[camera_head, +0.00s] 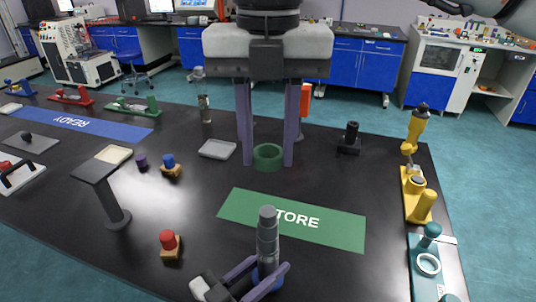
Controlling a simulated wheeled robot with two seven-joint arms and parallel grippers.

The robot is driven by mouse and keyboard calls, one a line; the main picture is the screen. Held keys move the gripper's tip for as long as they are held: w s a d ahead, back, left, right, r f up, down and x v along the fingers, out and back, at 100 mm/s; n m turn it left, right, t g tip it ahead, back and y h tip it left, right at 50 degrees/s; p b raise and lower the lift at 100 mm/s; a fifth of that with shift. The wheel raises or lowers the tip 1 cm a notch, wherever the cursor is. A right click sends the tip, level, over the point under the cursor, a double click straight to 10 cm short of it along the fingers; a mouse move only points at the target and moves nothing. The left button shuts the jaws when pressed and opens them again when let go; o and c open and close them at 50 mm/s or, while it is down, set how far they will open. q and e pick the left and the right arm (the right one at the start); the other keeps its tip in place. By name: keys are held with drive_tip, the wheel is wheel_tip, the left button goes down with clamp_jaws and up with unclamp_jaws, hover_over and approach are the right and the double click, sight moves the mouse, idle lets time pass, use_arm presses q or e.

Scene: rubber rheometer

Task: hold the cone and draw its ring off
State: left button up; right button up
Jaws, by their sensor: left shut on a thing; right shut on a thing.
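The grey stepped cone (268,238) stands upright at the front of the black table, with blue at its base. My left gripper (270,270) comes in low from the left and is shut around the cone's lower part. The green ring (267,165) is off the cone, farther back in the picture. My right gripper (267,160) points down from above, its two purple fingers on either side of the ring and shut on it. The ring's exact height over the table is hard to tell.
A green STORE mat (330,228) lies between ring and cone. A grey pedestal (113,205), a red-topped block (169,242) and a blue-topped block (170,163) stand left. A grey tray (217,149) is behind. Yellow (415,185) and teal (424,270) fixtures line the right edge.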

drive_tip(key=shift+r, duration=1.4)
use_arm(q)
drive_tip(key=o, duration=1.2)
drive_tip(key=shift+o, duration=0.2)
